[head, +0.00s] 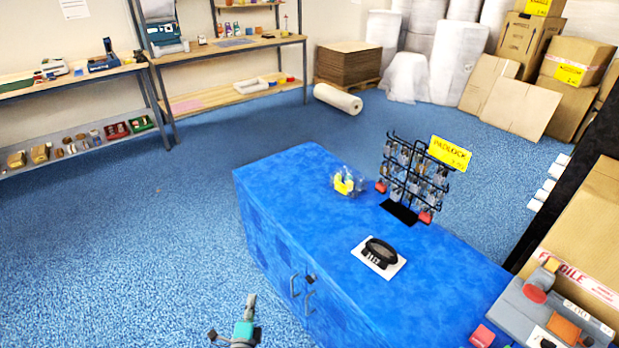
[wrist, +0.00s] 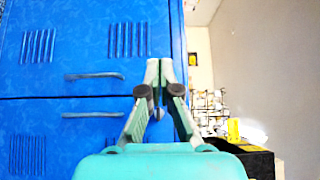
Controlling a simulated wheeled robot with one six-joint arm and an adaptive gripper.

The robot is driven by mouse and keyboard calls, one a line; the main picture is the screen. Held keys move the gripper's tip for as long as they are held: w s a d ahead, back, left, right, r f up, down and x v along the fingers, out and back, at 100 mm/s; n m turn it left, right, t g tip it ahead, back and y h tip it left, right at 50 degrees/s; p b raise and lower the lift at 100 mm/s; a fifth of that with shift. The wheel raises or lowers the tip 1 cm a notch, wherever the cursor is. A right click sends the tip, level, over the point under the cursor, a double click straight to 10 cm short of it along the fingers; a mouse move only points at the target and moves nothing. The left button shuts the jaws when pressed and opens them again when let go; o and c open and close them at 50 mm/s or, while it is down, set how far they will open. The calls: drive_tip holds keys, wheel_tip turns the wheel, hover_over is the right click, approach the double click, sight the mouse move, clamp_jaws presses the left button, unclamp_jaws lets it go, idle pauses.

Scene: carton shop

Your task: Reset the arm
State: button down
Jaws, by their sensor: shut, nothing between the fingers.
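My gripper (head: 250,304) shows at the bottom of the head view, in front of the blue cabinet's door side and apart from it as far as I can tell. In the wrist view its two fingers (wrist: 159,66) come together at the tips, with nothing between them. Behind them are the blue doors (wrist: 60,20) with vent slots and grey handles (wrist: 93,76). Most of my arm is out of view.
The blue cabinet (head: 290,190) carries a padlock rack (head: 412,175), a clear bag with yellow content (head: 346,183) and a black device on a white card (head: 380,252). Shelves (head: 225,95) stand at back left, cartons (head: 530,40) at back right. The blue floor (head: 130,230) at left is clear.

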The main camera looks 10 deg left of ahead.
drive_tip(key=s+d+f+n+y, duration=0.1)
drive_tip(key=s+d+f+n, duration=0.2)
drive_tip(key=d, duration=0.7)
drive_tip(key=s+d+f+n, duration=0.2)
drive_tip(key=s+d, duration=0.3)
drive_tip(key=d, duration=0.4)
drive_tip(key=s+d+r+n, duration=0.2)
drive_tip(key=s+d+n, duration=0.2)
drive_tip(key=s+d, duration=1)
drive_tip(key=s+d+r+n+g+h, duration=0.1)
drive_tip(key=s+d+r+n, duration=0.3)
drive_tip(key=s+r, duration=0.8)
drive_tip(key=s+d+r+n+g+h, duration=0.1)
drive_tip(key=s+d+r+n+g, duration=0.1)
drive_tip(key=s+d+r, duration=0.5)
drive_tip(key=s+r+n, duration=0.1)
drive_tip(key=s+r, duration=0.4)
drive_tip(key=r, duration=0.2)
drive_tip(key=shift+s+r+n+h, duration=0.2)
drive_tip(key=shift+s+n+h, duration=0.15)
drive_tip(key=shift+n+h, duration=0.05)
